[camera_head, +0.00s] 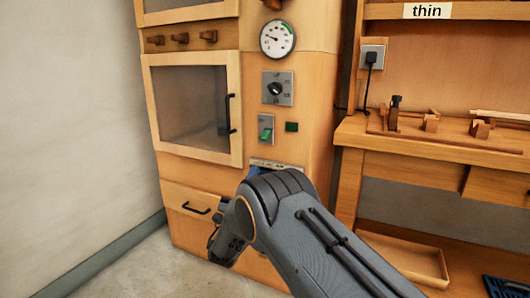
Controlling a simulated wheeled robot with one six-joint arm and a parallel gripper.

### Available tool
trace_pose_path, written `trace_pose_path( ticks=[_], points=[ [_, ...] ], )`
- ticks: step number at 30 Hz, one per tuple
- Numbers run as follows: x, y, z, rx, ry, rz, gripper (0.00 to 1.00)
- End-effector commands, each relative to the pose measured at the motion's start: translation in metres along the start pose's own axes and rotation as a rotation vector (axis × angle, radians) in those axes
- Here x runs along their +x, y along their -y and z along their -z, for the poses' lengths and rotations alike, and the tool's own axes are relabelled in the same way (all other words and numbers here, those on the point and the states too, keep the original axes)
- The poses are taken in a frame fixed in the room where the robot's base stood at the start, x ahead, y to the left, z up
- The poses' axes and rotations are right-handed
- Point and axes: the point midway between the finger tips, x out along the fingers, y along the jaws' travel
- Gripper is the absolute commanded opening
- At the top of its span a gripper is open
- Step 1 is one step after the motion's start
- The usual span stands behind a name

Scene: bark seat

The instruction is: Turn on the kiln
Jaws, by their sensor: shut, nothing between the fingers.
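The kiln (310,75) is a tall wooden cabinet with a windowed door (153,105), which is shut. Its right panel carries a round gauge (278,39), a dark rotary knob (276,89) on a grey plate and a green rocker switch (266,130) on a grey plate. My arm crosses the lower middle, in front of the panel's lower part. My gripper's fingers do not show, and nothing visibly touches the switch.
A wooden workbench (430,142) with small wooden tools stands at the right, below a shelf labelled "thin" (427,11). A plug (371,58) sits in a wall socket. A shallow tray (405,256) lies below the bench. Bare floor (145,270) shows at lower left.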

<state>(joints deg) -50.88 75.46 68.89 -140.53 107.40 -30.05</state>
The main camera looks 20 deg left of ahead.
Motion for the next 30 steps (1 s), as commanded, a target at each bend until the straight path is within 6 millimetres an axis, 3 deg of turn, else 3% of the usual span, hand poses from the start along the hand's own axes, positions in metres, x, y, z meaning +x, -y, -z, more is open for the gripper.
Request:
trace_pose_path(
  ticks=[8,21,30],
  points=[
    [0.009,0.003,0.001,-0.002,-0.001,0.005,0.0],
    [0.079,0.005,0.003,-0.003,-0.002,0.006,0.0],
    [0.102,0.004,0.003,-0.004,-0.003,0.005,0.0]
  ],
)
